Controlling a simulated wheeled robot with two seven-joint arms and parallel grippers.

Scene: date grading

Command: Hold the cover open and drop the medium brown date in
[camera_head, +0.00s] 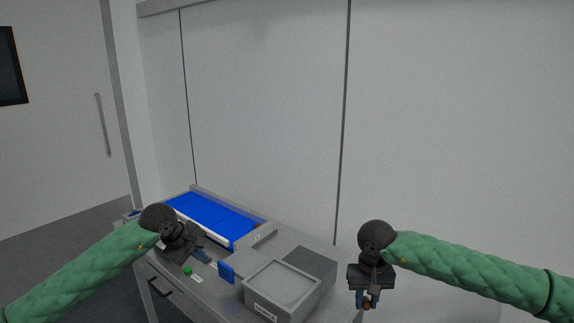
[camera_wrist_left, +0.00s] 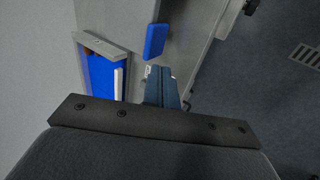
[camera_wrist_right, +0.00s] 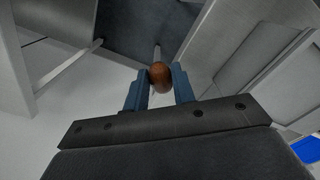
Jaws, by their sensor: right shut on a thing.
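The medium brown date (camera_wrist_right: 160,77) is held between the blue fingers of my right gripper (camera_wrist_right: 159,88) in the right wrist view. In the head view, that gripper (camera_head: 367,299) hangs to the right of a grey box (camera_head: 268,297) with a pale top and a label on its front. A blue tab (camera_head: 226,271) stands at the box's left side. My left gripper (camera_head: 206,257) is just left of the tab, with its fingers together and nothing seen between them. In the left wrist view, the tab (camera_wrist_left: 155,40) lies beyond the fingertips (camera_wrist_left: 160,70), apart from them.
A blue conveyor (camera_head: 215,218) runs along the back left of the grey bench. A dark grey panel (camera_head: 308,264) lies behind the box. A green button (camera_head: 187,270) is near the bench's front edge. The wall stands close behind.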

